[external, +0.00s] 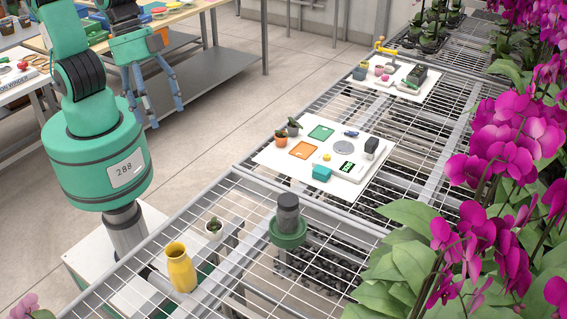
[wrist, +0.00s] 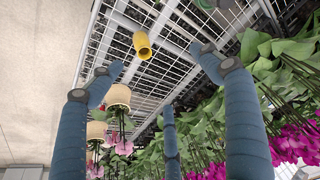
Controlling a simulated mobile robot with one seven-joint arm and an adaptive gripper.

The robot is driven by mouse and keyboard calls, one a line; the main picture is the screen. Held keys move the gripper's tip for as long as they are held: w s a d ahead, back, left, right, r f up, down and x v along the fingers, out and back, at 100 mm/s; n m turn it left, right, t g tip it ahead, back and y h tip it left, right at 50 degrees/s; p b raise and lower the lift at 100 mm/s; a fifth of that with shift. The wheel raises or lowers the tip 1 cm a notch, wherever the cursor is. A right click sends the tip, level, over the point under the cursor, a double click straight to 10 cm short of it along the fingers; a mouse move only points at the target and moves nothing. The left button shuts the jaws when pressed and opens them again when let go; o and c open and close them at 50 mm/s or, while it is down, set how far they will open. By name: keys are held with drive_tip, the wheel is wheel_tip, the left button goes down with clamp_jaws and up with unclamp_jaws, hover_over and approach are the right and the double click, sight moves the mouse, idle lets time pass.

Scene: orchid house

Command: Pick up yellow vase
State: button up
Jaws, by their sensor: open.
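The yellow vase (external: 181,268) stands upright on the wire-mesh bench at the front of the external view. It also shows in the wrist view (wrist: 142,45), near the top centre, on the mesh. My gripper (external: 168,112) hangs from my arm at the upper left of the external view, above the floor and well away from the vase. Its blue-grey fingers are spread, and nothing is between them. In the wrist view the fingers of my gripper (wrist: 160,95) are wide apart, with the vase beyond them.
A white board (external: 268,157) with small items lies farther back. Magenta orchids (external: 492,150) crowd the right side. Work tables (external: 225,62) stand behind my arm.

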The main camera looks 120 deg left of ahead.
drive_tip(key=w+d+f+m+g, duration=0.1)
drive_tip(key=w+d+f, duration=0.2)
drive_tip(key=f, duration=0.3)
drive_tip(key=w+d+f+m, duration=0.1)
drive_tip(key=w+d+f, duration=0.15)
drive_tip(key=f, duration=0.25)
drive_tip(key=m+g, duration=0.2)
approach(181, 271)
drive_tip(key=s+a, duration=0.2)
drive_tip(key=s, duration=0.1)
drive_tip(key=shift+s+d+p, duration=0.15)
drive_tip(key=shift+d+p, duration=0.05)
drive_tip(key=shift+p, duration=0.25)
drive_tip(key=shift+f, duration=0.1)
drive_tip(key=f, duration=0.5)
drive_tip(key=f+b, duration=0.1)
drive_tip(key=f, duration=0.1)
drive_tip(key=shift+w+d+f, duration=0.25)
drive_tip(key=shift+w+f, duration=0.1)
drive_tip(key=shift+w, duration=0.05)
drive_tip(key=shift+f, duration=0.4)
drive_tip(key=shift+f, duration=0.1)
drive_tip(key=shift+w+f+b, duration=0.2)
drive_tip(key=shift+f+b, duration=0.2)
drive_tip(key=shift+f, duration=0.8)
drive_tip(key=shift+w+f+b, duration=0.2)
drive_tip(key=shift+f+b, duration=0.15)
drive_tip(key=shift+f, duration=0.9)
